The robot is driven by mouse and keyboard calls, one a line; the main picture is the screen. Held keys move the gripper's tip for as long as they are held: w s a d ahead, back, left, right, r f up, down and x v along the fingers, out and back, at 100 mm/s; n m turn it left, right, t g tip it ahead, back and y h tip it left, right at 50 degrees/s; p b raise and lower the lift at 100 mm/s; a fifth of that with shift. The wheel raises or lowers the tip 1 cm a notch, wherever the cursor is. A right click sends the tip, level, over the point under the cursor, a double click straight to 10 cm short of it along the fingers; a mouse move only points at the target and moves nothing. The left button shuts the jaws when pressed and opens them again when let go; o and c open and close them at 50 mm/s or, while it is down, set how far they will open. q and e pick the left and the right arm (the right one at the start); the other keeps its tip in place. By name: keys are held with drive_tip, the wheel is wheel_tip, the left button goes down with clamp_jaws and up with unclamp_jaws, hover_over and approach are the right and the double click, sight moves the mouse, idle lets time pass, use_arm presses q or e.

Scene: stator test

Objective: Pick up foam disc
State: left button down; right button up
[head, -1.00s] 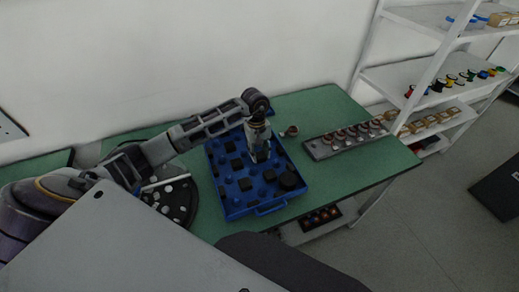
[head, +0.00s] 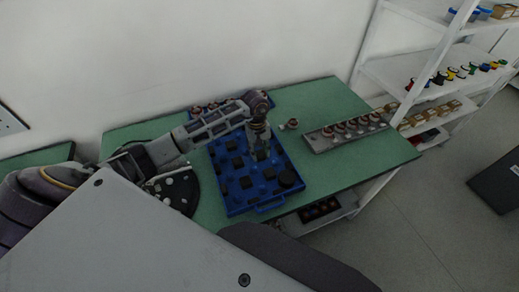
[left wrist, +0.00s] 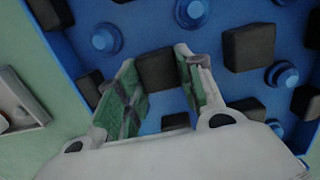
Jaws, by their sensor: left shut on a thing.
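The blue tray (head: 233,209) lies on the green table and holds several dark foam pieces. My left gripper (head: 261,157) points down over the middle of the tray, apart from this disc. In the left wrist view its two green-padded fingers (left wrist: 156,80) are shut on a dark square-looking block (left wrist: 155,70). Whether this block touches the tray is hard to tell. My right gripper is not in view.
A grey rack (head: 322,146) with several round parts stands right of the tray, and a small part (head: 290,124) lies beside it. A black round plate (head: 181,195) is on the left, partly behind my arm. White shelves (head: 405,75) stand at the right.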

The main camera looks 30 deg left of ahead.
use_arm(q)
drive_tip(key=shift+r, duration=0.1)
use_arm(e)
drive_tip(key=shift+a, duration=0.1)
use_arm(q)
drive_tip(key=c, duration=0.9)
unclamp_jaws()
drive_tip(key=r, duration=0.4)
drive_tip(key=r+b, duration=0.1)
drive_tip(key=r, duration=0.3)
drive_tip(key=a+r+b, duration=0.1)
drive_tip(key=r, duration=0.3)
drive_tip(key=shift+w, duration=0.2)
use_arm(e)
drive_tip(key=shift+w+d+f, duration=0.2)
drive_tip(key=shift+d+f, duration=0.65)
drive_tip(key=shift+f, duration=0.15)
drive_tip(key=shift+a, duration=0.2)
